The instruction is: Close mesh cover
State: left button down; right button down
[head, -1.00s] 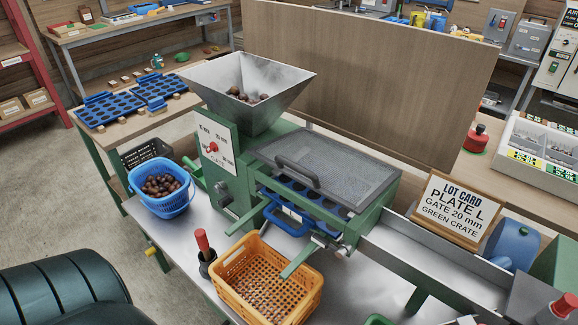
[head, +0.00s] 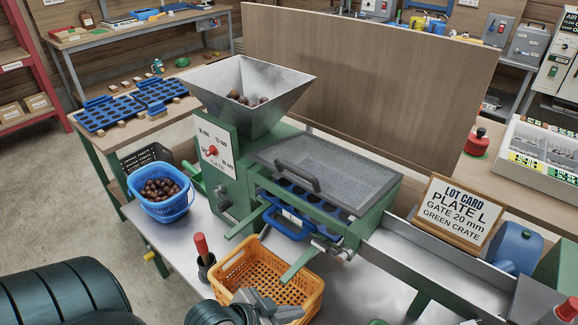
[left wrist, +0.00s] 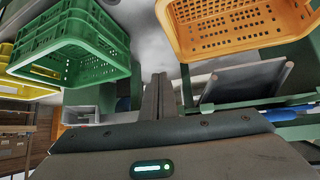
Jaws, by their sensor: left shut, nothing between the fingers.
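The mesh cover (head: 345,176) is a grey mesh panel with a dark bar handle (head: 297,178). It lies low over the green machine frame (head: 372,222), above a blue plate with round holes (head: 300,197). I cannot tell whether its edges touch the frame all round. My left gripper (head: 270,304) is at the bottom of the head view, in front of the orange crate (head: 240,270) and well short of the cover. Its fingers are together and empty, as the left wrist view (left wrist: 160,95) also shows. The cover is not clear in that view. My right gripper is not in view.
A steel hopper with chestnuts (head: 285,92) rises left of the cover. A blue basket of chestnuts (head: 165,207) and a red-handled tool (head: 201,245) stand to the left. A lot card (head: 462,212) stands right. The left wrist view shows a green crate (left wrist: 75,45).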

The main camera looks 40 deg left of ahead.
pick_arm(q)
jog(key=w+a+r+n+t, duration=0.1)
jog(key=w+a+r+t, duration=0.2)
jog(key=r, duration=0.5)
jog(key=w+a+r+n+t+y, duration=0.1)
jog(key=w+a+r+t, duration=0.2)
jog(key=a+r+t, duration=0.2)
jog(key=w+a+r+n+t+y, duration=0.1)
jog(key=w+a+r+t, duration=0.2)
jog(key=a+r, duration=0.4)
notch_tip(320, 180, up, 6)
jog(key=shift+f+t, duration=0.1)
jog(key=shift+t, duration=0.6)
